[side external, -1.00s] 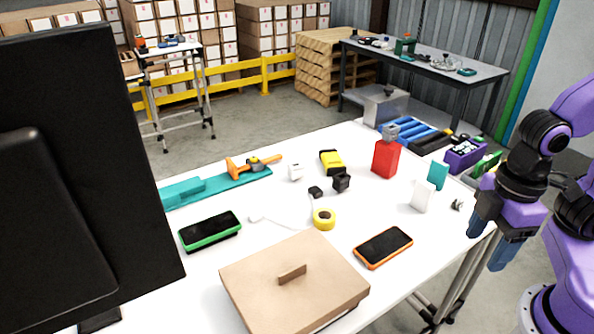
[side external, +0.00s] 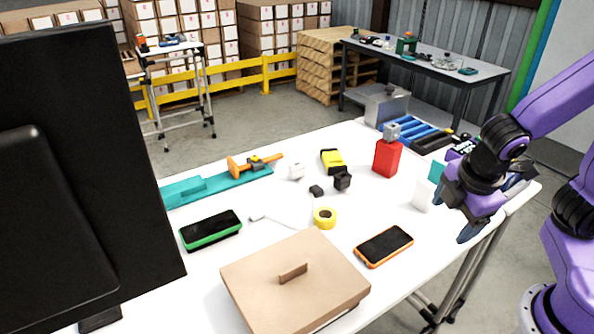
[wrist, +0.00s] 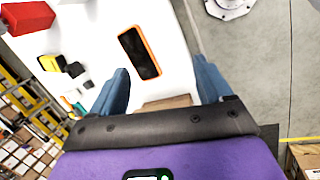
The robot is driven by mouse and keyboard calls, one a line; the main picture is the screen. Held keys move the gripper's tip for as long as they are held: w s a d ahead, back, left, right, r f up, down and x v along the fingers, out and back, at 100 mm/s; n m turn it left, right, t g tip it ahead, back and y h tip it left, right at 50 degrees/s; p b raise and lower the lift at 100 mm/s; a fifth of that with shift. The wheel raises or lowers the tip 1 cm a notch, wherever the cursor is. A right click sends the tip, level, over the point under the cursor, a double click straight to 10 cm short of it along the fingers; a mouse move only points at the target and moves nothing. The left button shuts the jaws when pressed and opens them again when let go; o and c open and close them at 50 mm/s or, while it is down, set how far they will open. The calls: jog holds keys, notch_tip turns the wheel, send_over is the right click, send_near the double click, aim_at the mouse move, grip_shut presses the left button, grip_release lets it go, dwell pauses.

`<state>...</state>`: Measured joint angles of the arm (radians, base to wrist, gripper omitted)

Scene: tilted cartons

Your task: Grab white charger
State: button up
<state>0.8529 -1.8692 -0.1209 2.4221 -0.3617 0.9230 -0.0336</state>
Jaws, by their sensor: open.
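A small white charger block (side external: 296,171) stands on the white table (side external: 220,270), toward its far side, near the orange clamp-like tool in the side view. I cannot make it out in the wrist view. My gripper (side external: 494,204) is open and empty near the table's right edge, well to the right of and apart from the charger. In the wrist view its two blue fingers (wrist: 161,70) are spread, with the orange-edged phone (wrist: 140,52) seen beyond them.
A red bottle (side external: 386,158), a white block (side external: 421,196), a yellow-black tool (side external: 333,161), black adapters (side external: 342,181), yellow tape (side external: 324,218) and a white cable (side external: 285,220) lie around. A brown lidded box (side external: 295,285) is in front; a dark monitor (side external: 80,170) blocks the left.

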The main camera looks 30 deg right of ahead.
jog(key=w+d+n+t+h, duration=0.1)
jog(key=w+n+t+h, duration=0.3)
jog(key=w, duration=0.9)
jog(key=n+t+y, duration=0.4)
jog(key=n+t, duration=0.3)
jog(key=n, duration=0.9)
send_near(301, 166)
jog(key=x, duration=0.7)
jog(key=shift+w, duration=0.3)
jog(key=shift+y, duration=0.3)
jog(key=shift+a+x, duration=0.2)
jog(key=shift+x, duration=2.8)
jog(key=shift+f, duration=0.1)
jog(key=c, duration=1.1)
